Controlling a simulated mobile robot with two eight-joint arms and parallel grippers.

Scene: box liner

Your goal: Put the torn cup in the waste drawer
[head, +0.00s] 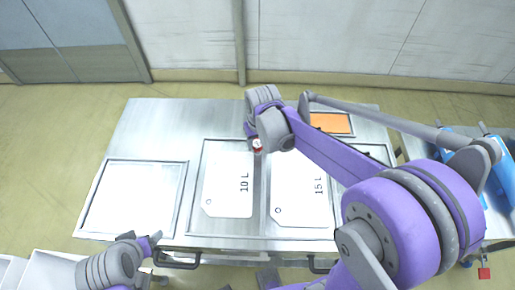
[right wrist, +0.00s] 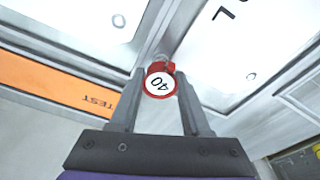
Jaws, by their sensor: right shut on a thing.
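My right gripper (head: 257,140) is over the middle of the metal table and shut on a small red piece with a white round face marked "40" (right wrist: 160,84). In the right wrist view the piece sits between the two fingertips of the right gripper (right wrist: 161,92). It shows in the head view as a small red and white spot (head: 257,147). I cannot make out a torn cup or tell whether this piece is one. My left gripper (head: 152,243) is low on the left by the table's front edge; its jaws are unclear. No waste drawer is identifiable.
The metal table (head: 150,125) carries white panels marked "10 L" (head: 222,185) and "15 L" (head: 295,195), a blank panel (head: 130,200) and an orange panel (head: 330,123) reading "TEST" in the wrist view. A dark handle (head: 180,262) is on the front edge. Blue rolls (head: 462,155) lie right.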

